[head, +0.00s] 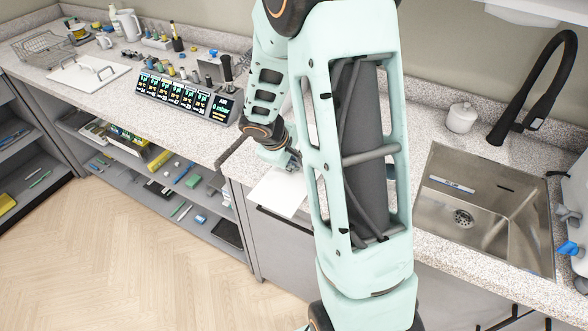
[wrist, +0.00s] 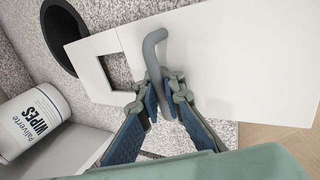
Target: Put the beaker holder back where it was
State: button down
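The beaker holder appears as a flat white plate (wrist: 235,50) with a square cutout and a bent grey handle (wrist: 152,45). In the head view the white plate (head: 277,192) shows at the counter's front edge, partly hidden by my arm. My gripper (wrist: 164,88) has its fingers on both sides of the grey handle and looks shut on it. The fingertips show only slightly in the head view (head: 292,158), beside the plate. I cannot tell whether the plate touches the counter.
A wipes tub (wrist: 35,122) and a dark round opening (wrist: 60,38) are near the plate. A similar white board with a handle (head: 88,75) lies on the left counter. A display unit (head: 187,97) stands nearby. The sink (head: 485,205) and black tap (head: 540,90) are right.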

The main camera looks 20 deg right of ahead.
jog(key=shift+f, duration=0.2)
jog(key=shift+f+b, duration=0.25)
jog(key=shift+b, duration=0.05)
jog(key=c, duration=2.6)
grip_release()
jog(key=o, duration=0.5)
jog(key=shift+r, duration=0.1)
jog(key=shift+r+p, duration=0.2)
jog(key=shift+p, duration=0.15)
jog(key=p+v, duration=0.1)
jog(key=v, duration=1.1)
